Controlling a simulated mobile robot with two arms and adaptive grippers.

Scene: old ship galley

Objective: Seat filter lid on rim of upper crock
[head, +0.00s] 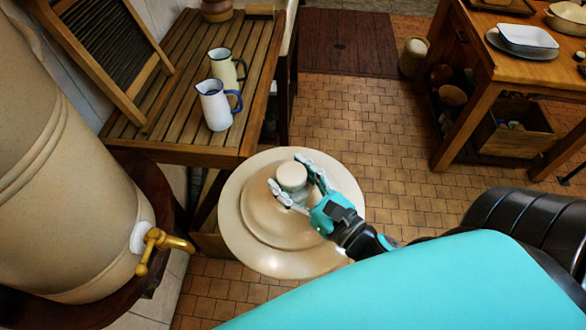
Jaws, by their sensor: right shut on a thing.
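The filter lid (243,239) is a round, cream, stepped disc with a knob on top. My right gripper (292,186) is shut on the lid's knob and holds it above the tiled floor, near the front of the slatted table. The lid looks roughly level. The crock (62,185) is a large tan stoneware vessel at the left, with a brass tap. Its top rim is outside the picture, and a clear gap separates the lid from its body. My left gripper is not in view.
The crock stands on a dark wooden stand (150,180). The slatted table (188,95) holds two enamel jugs (215,104) and a washboard (105,50). A wooden table (480,45) with a white dish (527,39) stands at the right. Tiled floor (385,145) between is clear.

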